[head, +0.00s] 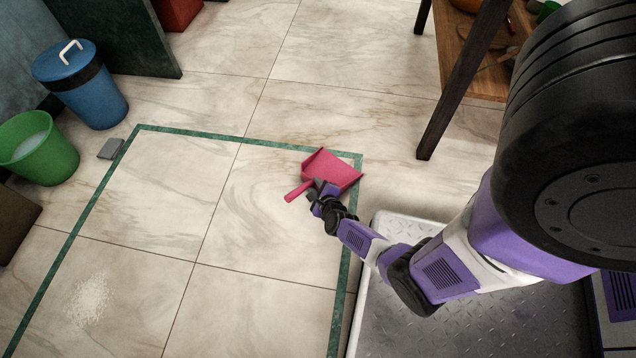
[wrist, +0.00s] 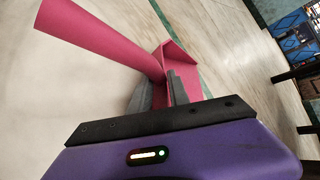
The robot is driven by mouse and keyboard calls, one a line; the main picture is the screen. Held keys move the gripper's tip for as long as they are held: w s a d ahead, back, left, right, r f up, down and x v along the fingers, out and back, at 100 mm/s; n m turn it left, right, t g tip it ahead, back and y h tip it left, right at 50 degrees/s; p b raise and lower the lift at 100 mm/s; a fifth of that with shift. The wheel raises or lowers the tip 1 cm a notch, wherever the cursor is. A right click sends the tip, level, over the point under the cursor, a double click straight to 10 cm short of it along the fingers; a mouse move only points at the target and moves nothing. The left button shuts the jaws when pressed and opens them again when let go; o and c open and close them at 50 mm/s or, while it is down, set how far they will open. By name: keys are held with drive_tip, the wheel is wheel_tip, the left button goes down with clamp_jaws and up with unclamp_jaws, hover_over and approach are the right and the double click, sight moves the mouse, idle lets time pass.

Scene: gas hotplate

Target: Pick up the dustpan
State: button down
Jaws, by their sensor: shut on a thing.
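The pink dustpan (head: 332,173) is at the centre right of the head view, by the corner of the green floor border. Its handle (head: 297,191) points to the lower left and its pan to the upper right. My gripper (head: 317,187) is shut on the dustpan where the handle meets the pan. In the wrist view my gripper's fingers (wrist: 158,90) close around the dustpan (wrist: 178,62), and the handle rises to the upper left. Whether the dustpan touches the floor or hangs just above it I cannot tell.
A white powdery pile (head: 90,300) lies on the tiles at lower left. A blue bin (head: 95,95), a green bucket (head: 45,155) and a small grey object (head: 110,149) stand at left. A dark table leg (head: 455,90) is at upper right. The middle floor is clear.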

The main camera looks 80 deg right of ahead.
wheel_tip(320, 180, up, 10)
drive_tip(key=p, duration=0.8)
drive_tip(key=shift+f, duration=0.15)
